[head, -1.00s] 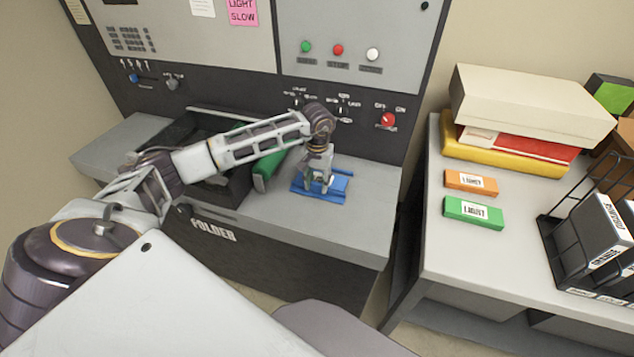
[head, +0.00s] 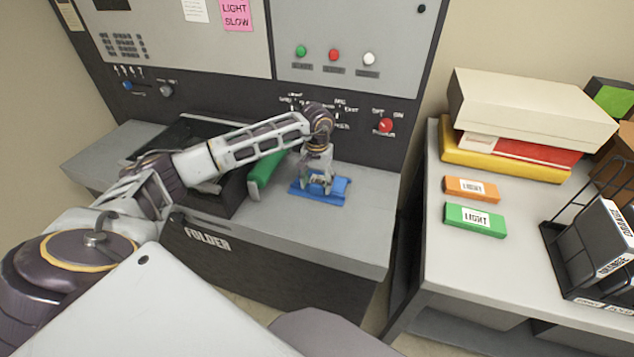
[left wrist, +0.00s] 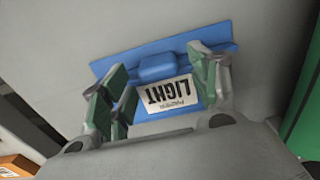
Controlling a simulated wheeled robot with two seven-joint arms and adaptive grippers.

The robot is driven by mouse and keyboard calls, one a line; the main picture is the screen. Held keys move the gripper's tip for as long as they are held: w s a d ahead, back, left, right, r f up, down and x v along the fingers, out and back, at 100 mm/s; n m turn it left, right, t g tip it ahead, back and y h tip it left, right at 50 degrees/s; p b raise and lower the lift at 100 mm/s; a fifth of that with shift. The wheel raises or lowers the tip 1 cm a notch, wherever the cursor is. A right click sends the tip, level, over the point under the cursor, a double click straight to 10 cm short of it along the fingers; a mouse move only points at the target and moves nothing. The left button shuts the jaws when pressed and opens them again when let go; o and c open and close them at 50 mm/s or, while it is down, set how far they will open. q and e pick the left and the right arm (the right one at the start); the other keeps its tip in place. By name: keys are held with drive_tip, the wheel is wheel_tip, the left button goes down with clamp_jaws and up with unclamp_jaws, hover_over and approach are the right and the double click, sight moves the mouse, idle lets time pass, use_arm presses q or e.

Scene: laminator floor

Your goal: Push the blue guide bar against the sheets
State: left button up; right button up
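The blue guide bar (head: 334,187) is part of a low blue fixture on the grey folder bench, right of a green bar. In the left wrist view the fixture shows as a long blue strip (left wrist: 110,66) with a raised blue knob (left wrist: 158,67). My left gripper (head: 318,184) points down over the fixture. Its green-padded fingers (left wrist: 158,68) are spread on either side of the knob and label. Whether they touch the blue is unclear. I cannot make out loose sheets. My right gripper is out of view.
A green bar (head: 265,175) and a black tray (head: 222,199) lie left of the fixture. The bench (head: 350,232) is clear in front and right. A control panel (head: 345,60) rises behind. A side table (head: 440,262) holds boxes, labelled blocks and a black rack.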

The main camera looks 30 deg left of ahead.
use_arm(q)
drive_tip(key=shift+s+r, duration=0.1)
drive_tip(key=shift+s, duration=0.05)
wheel_tip(320, 180, up, 12)
idle(0.8)
idle(0.6)
